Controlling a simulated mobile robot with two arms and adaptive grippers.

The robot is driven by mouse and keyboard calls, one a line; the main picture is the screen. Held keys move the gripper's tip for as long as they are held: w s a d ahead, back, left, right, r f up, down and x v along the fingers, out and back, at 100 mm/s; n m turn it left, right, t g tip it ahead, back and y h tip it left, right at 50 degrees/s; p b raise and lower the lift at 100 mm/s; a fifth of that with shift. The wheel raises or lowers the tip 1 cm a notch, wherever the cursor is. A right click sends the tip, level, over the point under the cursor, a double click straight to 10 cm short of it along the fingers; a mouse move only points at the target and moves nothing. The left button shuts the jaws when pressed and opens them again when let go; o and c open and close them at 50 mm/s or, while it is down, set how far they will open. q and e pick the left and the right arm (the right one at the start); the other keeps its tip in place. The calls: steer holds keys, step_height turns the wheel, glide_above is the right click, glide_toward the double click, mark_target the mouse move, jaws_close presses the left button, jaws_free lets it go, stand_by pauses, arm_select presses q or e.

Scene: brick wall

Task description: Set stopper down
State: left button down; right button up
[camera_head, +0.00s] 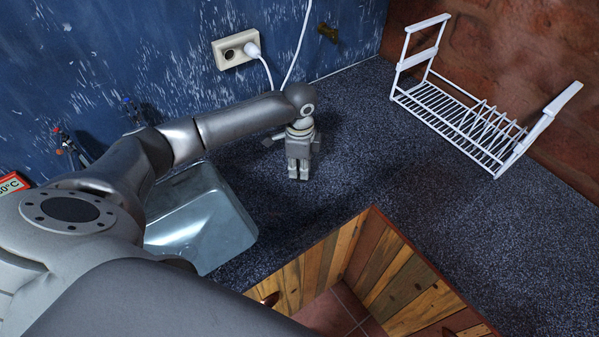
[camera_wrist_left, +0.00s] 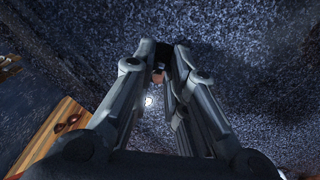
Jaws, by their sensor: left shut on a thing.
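My left gripper (camera_head: 298,172) points down over the dark speckled counter (camera_head: 365,155), to the right of the sink (camera_head: 205,235). In the left wrist view my left gripper (camera_wrist_left: 161,60) has its fingers drawn together on a small thing, which I take to be the stopper (camera_wrist_left: 158,77). Only a little of it shows, dark with a brownish part, between the fingertips. In the head view the fingers hide it. I cannot tell whether it touches the counter. My right gripper is not in view.
A white wire dish rack (camera_head: 455,118) stands at the right by the brick wall. A wall socket (camera_head: 236,49) with a white plug and cable is behind the gripper. A wood-sided opening (camera_head: 400,280) lies at the counter's front. The counter between gripper and rack is clear.

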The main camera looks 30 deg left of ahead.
mark_target(299, 169)
arm_select(q)
steer(key=shift+f, duration=1.6)
steer(key=shift+f, duration=0.1)
steer(key=c, duration=1.4)
jaws_free()
steer(key=shift+c, duration=0.2)
step_height(299, 169, up, 12)
steer(key=shift+r+b, duration=0.15)
steer(key=shift+b, duration=0.6)
